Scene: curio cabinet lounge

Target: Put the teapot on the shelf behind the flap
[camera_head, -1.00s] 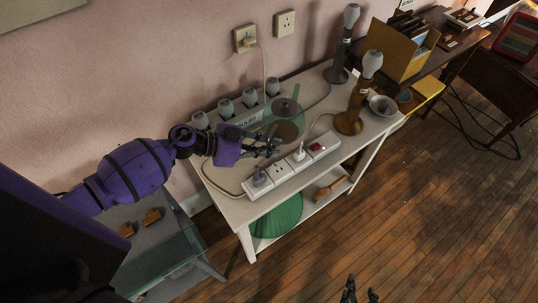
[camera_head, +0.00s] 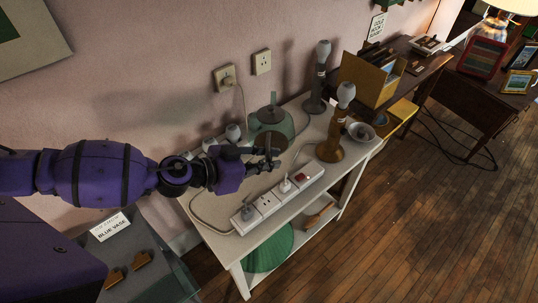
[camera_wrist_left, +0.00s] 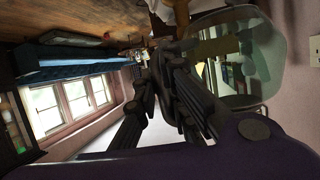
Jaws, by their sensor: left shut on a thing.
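The teapot (camera_head: 284,124) is a see-through green-grey pot with a darker brown part showing in it and a small knob on top. It is at the back of the white table (camera_head: 212,231) in the head view, seemingly held above the top. My left gripper (camera_head: 265,161) is shut at its front side, on the teapot; the exact grip point is hard to see. In the left wrist view the teapot's pale green wall (camera_wrist_left: 268,50) fills the upper right beside the dark fingers (camera_wrist_left: 170,62). I cannot make out a flap. My right gripper is out of view.
A white power strip (camera_head: 268,203) with plugs and a cord lies along the table's front. A green round thing (camera_head: 268,251) is on the lower shelf. A glass case (camera_head: 150,250) is at lower left.

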